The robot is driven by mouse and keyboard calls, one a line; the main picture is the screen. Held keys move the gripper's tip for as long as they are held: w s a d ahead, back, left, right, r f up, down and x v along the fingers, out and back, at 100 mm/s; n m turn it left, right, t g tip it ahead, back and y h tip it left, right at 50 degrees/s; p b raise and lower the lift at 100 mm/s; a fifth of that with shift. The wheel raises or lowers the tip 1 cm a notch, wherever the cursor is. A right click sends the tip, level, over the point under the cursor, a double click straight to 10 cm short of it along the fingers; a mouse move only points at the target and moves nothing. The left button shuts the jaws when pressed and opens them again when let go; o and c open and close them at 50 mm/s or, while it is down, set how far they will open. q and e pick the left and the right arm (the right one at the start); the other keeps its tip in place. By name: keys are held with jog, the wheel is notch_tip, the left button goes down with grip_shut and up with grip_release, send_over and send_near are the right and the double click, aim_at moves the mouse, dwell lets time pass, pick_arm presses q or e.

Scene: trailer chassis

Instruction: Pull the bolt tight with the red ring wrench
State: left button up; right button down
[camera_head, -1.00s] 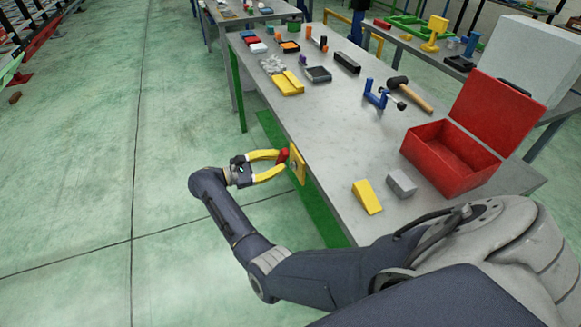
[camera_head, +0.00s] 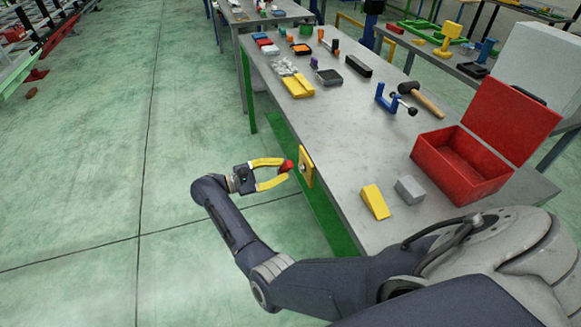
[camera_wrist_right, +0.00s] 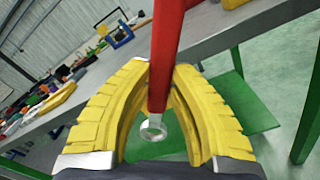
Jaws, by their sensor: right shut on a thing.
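My right gripper (camera_head: 284,171), with yellow fingers, is shut on the red ring wrench (camera_head: 288,165) beside the table's left edge. In the right wrist view, the wrench's red shank (camera_wrist_right: 168,50) runs from the top down between the yellow fingers (camera_wrist_right: 160,85), with a small metal ring end (camera_wrist_right: 153,128) below. A yellow plate (camera_head: 306,166) stands at the table edge, with a small grey bolt (camera_head: 302,169) on its face. The wrench is just left of the plate, with a small gap showing. The bolt cannot be made out in the wrist view. My left gripper is out of view.
The grey table (camera_head: 330,150) carries an open red toolbox (camera_head: 440,172), a yellow wedge (camera_head: 375,202), a grey block (camera_head: 410,189), a blue clamp (camera_head: 388,100) and a mallet (camera_head: 420,100). Green table supports (camera_head: 330,220) lie below the edge. Floor to the left is free.

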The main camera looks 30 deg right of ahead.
jog(key=shift+s+a+f+m, duration=0.15)
jog(key=shift+s+a+m, duration=0.05)
jog(key=shift+a+m, duration=0.15)
jog(key=shift+f, duration=0.1)
jog(key=x, duration=0.6)
jog(key=shift+d, duration=0.25)
jog(key=shift+x, duration=0.85)
dwell(2.4)
jog(key=c, duration=1.9)
grip_release()
jog(key=shift+s, duration=0.1)
grip_shut()
